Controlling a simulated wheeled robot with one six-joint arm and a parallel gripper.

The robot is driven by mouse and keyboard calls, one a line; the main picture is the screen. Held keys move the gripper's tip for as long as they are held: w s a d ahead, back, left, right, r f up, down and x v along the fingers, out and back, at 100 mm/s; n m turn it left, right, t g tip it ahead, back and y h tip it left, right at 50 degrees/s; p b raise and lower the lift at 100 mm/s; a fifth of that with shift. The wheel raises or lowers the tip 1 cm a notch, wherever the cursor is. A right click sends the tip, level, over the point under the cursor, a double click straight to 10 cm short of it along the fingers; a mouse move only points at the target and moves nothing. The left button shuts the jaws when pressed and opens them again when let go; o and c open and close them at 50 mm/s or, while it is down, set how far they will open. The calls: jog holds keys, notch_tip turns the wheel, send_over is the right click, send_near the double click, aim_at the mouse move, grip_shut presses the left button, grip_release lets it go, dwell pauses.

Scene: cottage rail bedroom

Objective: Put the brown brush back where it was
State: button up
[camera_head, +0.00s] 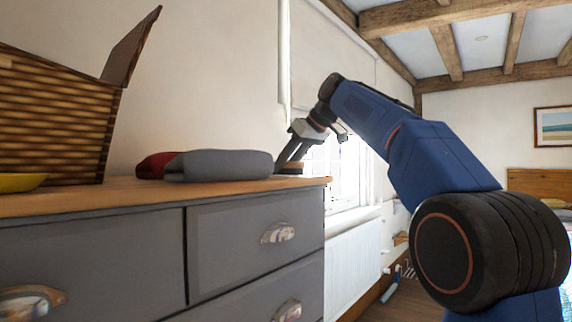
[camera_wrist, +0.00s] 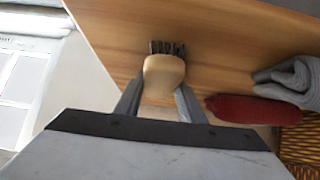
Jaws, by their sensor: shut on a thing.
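The brush (camera_wrist: 163,68) shows in the wrist view with a pale tan wooden body and dark bristles at its far end. My gripper (camera_wrist: 158,92) is shut on it, one finger on each side of the body. In the head view my gripper (camera_head: 289,160) reaches down to the right end of the wooden dresser top (camera_head: 110,194). The brush (camera_head: 291,168) is a small brown shape at the fingertips there, at or just above the top. I cannot tell whether it touches the wood.
A folded grey cloth (camera_head: 220,165) and a red cloth (camera_head: 153,165) lie left of my gripper. A wicker basket (camera_head: 50,125) with a raised lid and a yellow dish (camera_head: 20,182) are further left. The dresser's right edge is close to my gripper. A window (camera_head: 345,170) is behind.

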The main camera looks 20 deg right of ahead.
jog(key=o, duration=1.2)
jog(key=shift+f, duration=0.1)
jog(key=shift+s+d+r, duration=0.15)
jog(key=shift+r, duration=0.25)
jog(key=v, duration=1.1)
jog(key=shift+s, duration=0.2)
jog(key=shift+d, duration=0.2)
